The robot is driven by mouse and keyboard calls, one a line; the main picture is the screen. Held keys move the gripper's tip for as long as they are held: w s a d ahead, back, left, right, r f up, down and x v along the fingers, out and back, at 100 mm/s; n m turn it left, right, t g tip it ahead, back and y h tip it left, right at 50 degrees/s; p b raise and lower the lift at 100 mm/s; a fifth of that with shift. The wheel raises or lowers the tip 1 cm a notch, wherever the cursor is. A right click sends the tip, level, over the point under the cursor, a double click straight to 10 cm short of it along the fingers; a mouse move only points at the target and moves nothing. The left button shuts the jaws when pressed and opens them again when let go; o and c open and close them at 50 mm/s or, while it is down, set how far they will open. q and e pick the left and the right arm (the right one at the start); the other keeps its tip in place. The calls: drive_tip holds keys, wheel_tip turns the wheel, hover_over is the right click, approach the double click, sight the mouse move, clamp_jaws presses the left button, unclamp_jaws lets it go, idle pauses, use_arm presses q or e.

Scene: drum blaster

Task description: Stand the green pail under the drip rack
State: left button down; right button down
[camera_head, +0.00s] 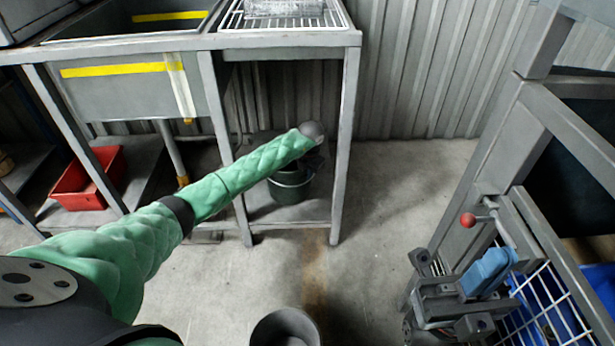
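The drip rack (232,18) is a white wire grid on top of the grey metal stand. The green pail (289,191), dark green and upright, is below it, over the stand's lower shelf (263,213). I cannot tell whether its base touches the shelf. My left arm, in a green padded sleeve, reaches in from the left between the stand's legs. My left gripper (312,160) is dark and small at the pail's upper right rim. Its fingers are hard to make out against the shadow, so its grip on the pail is unclear.
A grey sink (135,92) with yellow tape adjoins the rack, with a red bin (88,180) on the shelf below. Front stand legs flank my forearm. A grey frame with a red-knobbed lever (468,220) and a blue clamp-like part (488,271) fills the right. The middle floor is clear.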

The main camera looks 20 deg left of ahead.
use_arm(q)
drive_tip(key=c, duration=1.6)
unclamp_jaws()
drive_tip(key=shift+r, duration=0.15)
drive_tip(key=shift+r, duration=0.25)
drive_tip(key=r, duration=0.2)
drive_tip(key=r+p, duration=0.1)
drive_tip(key=r, duration=0.1)
drive_tip(key=r+p, duration=0.1)
drive_tip(key=r, duration=0.2)
drive_tip(key=shift+d, duration=0.3)
